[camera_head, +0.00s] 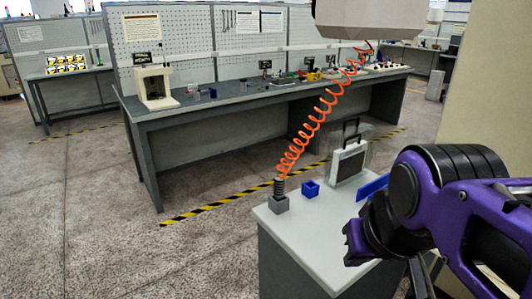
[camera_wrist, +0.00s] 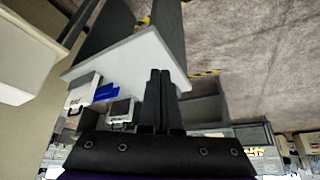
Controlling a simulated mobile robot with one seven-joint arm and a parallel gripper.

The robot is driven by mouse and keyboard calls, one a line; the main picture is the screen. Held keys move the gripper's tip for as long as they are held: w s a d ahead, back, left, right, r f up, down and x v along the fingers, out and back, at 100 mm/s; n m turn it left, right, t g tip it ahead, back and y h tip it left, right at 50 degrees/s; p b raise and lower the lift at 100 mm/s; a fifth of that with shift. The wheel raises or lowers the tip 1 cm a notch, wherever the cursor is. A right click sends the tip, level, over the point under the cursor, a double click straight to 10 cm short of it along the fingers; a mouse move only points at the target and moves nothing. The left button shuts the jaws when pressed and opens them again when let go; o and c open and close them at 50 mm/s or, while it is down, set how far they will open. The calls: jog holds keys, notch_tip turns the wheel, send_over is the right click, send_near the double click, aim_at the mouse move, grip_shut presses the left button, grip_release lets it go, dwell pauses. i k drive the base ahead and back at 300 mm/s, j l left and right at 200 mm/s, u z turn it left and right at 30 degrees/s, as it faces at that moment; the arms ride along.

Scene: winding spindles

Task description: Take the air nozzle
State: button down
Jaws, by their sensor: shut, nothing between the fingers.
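The air nozzle (camera_head: 279,187) is a dark, ribbed upright piece at the lower end of an orange coiled hose (camera_head: 318,122). It stands in a small grey block (camera_head: 278,204) at the left corner of the white-topped stand (camera_head: 320,228). My gripper (camera_wrist: 159,74) shows in the wrist view with its two dark fingers together and nothing between them. The white stand top (camera_wrist: 125,52) lies beyond the fingers. I cannot make out the nozzle in the wrist view. In the head view my purple arm is at the right, apart from the nozzle.
A blue open cube (camera_head: 310,189) sits right of the nozzle. The hose rises to a pale overhead housing (camera_head: 369,17). A long workbench (camera_head: 240,103) runs behind; floor at left is clear.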

aim_at(278, 185)
jog(key=k, duration=0.95)
jog(key=k+z, duration=0.15)
jog(key=z, duration=0.3)
jog(key=k+l+z, duration=0.1)
jog(key=z, duration=0.35)
jog(key=j+z, duration=0.15)
jog(key=z, duration=0.35)
jog(key=j+z, duration=0.1)
jog(key=z, duration=0.4)
jog(key=j, duration=1.7)
jog(key=i+j, duration=0.1)
jog(key=j, duration=1.6)
